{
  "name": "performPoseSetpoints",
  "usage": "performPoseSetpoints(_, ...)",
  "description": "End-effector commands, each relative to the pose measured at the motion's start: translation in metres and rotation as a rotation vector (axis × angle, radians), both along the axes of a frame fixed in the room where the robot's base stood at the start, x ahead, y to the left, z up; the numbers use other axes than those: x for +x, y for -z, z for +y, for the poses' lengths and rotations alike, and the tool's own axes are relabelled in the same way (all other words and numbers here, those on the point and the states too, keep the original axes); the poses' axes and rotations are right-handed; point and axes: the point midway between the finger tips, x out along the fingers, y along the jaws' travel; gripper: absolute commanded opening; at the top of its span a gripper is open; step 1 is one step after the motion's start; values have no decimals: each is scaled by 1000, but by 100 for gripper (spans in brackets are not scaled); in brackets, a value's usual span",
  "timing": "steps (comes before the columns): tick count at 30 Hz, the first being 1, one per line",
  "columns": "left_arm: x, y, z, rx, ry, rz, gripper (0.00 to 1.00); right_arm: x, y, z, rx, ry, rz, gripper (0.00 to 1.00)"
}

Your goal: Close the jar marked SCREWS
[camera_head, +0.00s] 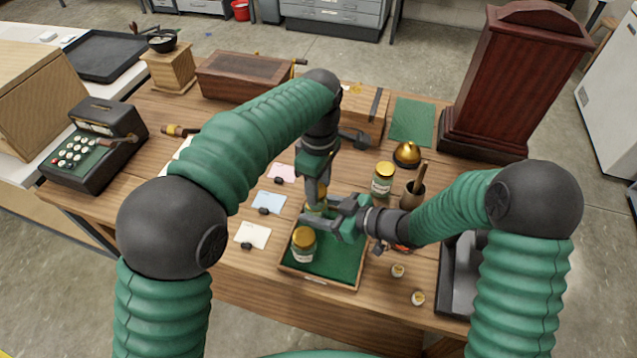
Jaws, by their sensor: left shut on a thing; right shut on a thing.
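A small glass jar (315,207) with a gold lid (322,190) stands at the back of a green-lined wooden tray (318,281), mostly hidden by my grippers. My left gripper (320,188) comes down from above and is shut on the lid. My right gripper (325,212) reaches in from the right and is shut on the jar body. Whether the lid sits fully down is hidden. A second gold-lidded jar (304,246) stands at the tray's front left. A third gold-lidded jar (383,180) stands behind the tray to the right. The labels are too small to read.
A mortar with pestle (412,194) and a brass bell (407,153) stand right of the tray. Cards (254,235) lie to its left. Two small pots (398,271) sit near the front right. A tall dark wooden case (515,80) stands at the back right.

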Motion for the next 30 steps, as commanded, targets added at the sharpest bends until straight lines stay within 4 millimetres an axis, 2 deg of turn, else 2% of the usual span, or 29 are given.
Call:
performPoseSetpoints(16, 0, 4, 0, 0, 0, -1, 0, 0, 0, 0, 0, 1, 0, 0)
performPoseSetpoints(25, 0, 20, 0, 0, -1, 0, 0, 0, 0, 0, 0, 0, 0, 0)
performPoseSetpoints(30, 0, 21, 0, 0, -1, -1, 0, 0, 0, 0, 0, 1, 0, 0)
